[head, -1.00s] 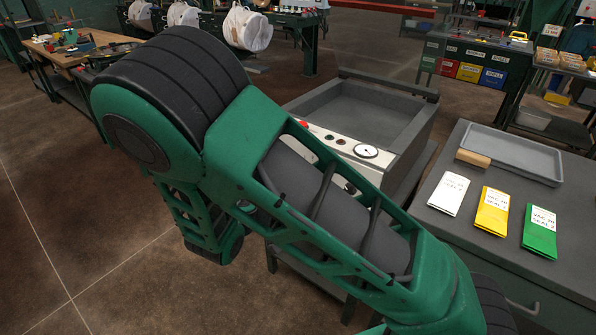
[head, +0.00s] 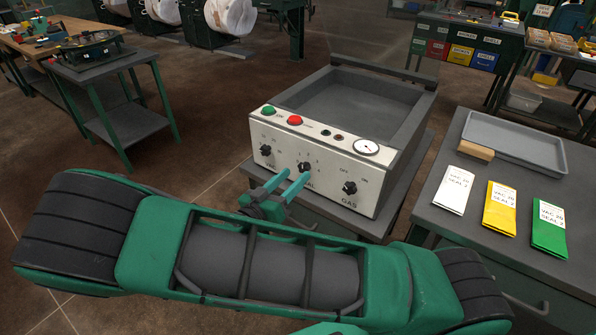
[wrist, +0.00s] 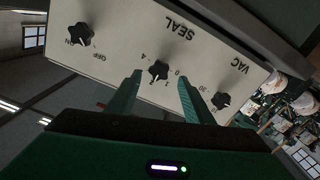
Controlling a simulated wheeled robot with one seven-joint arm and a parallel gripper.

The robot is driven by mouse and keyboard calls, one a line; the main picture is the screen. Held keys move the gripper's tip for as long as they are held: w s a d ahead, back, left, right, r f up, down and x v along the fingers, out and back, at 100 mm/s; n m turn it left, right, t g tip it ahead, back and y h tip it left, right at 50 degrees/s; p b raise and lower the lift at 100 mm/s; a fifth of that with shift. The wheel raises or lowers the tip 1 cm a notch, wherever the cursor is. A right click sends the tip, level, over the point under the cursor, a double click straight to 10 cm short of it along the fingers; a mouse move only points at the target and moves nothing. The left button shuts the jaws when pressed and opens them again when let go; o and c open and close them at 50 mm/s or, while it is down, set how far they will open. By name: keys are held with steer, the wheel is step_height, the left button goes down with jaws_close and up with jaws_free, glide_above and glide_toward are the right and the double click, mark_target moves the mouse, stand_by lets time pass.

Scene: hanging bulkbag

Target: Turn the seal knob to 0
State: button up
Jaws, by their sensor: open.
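The seal knob (head: 304,168) is a black lobed knob in the middle of the machine's white front panel (head: 222,132). It also shows in the wrist view (wrist: 158,70), under the word SEAL, with small numbers including 0 around it. I cannot tell for sure which number it points at. My gripper (head: 298,173) is open. In the wrist view its two teal fingers (wrist: 160,76) stand either side of the seal knob, with gaps between; whether the tips reach its depth is unclear. In the head view the fingers hide part of the SEAL label.
The VAC knob (head: 265,150) and GAS knob (head: 349,188) flank the seal knob. Above are a green button (head: 268,111), a red button (head: 295,120) and a dial gauge (head: 367,147). A side table (head: 440,215) with bags and a tray (head: 515,140) stands right.

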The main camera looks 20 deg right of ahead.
mark_target(301, 169)
steer(key=shift+x, duration=1.8)
steer(key=shift+c, duration=0.6)
steer(key=c, duration=0.9)
